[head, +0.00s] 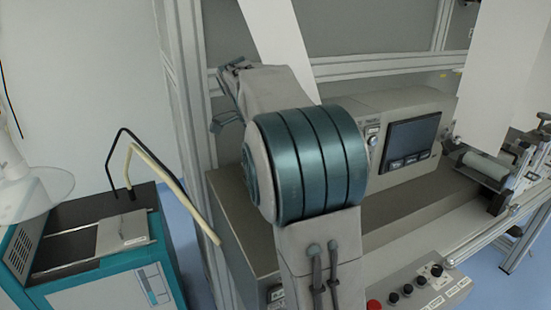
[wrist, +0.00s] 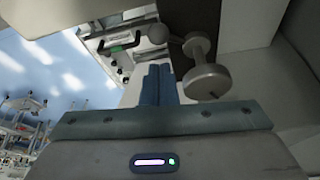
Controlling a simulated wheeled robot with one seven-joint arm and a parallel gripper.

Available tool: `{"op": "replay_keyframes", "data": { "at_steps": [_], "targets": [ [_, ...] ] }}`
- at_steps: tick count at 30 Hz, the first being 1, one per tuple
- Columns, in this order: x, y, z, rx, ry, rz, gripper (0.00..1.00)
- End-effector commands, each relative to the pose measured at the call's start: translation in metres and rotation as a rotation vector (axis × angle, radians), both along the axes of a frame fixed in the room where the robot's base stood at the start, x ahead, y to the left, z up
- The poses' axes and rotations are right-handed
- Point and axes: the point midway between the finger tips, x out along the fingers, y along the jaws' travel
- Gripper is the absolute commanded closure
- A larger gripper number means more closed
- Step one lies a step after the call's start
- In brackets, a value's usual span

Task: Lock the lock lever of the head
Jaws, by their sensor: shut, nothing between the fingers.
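In the wrist view, my gripper (wrist: 158,70) is shut, its two blue fingers pressed together and empty. Just right of the fingertips is a grey metal part with round discs (wrist: 206,78). A ball-ended knob (wrist: 158,33) on a short arm is beyond the fingertips and joins toward that part. Either may belong to the lock lever; I cannot tell which, nor whether it is locked. The fingers appear apart from both, though depth is unclear.
A grey console with a dark screen (head: 411,141) stands right of my arm. A control panel with knobs (head: 422,285) is at the lower right. A teal machine (head: 115,262) with raised bars is at left. A dark green handle (wrist: 120,48) shows beyond my fingers.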

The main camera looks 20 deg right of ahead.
Motion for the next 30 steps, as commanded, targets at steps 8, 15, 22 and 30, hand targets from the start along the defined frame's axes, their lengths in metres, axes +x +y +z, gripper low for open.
{"op": "replay_keyframes", "data": {
  "at_steps": [8, 15, 22, 30],
  "targets": [
    [0.001, 0.01, 0.039, 0.0, 0.0, -0.005, 1.0],
    [0.001, 0.012, 0.042, 0.0, 0.001, -0.007, 1.0],
    [0.001, 0.012, 0.042, 0.0, 0.0, -0.008, 1.0],
    [0.001, 0.011, 0.042, 0.0, 0.0, -0.009, 1.0]
  ]
}}
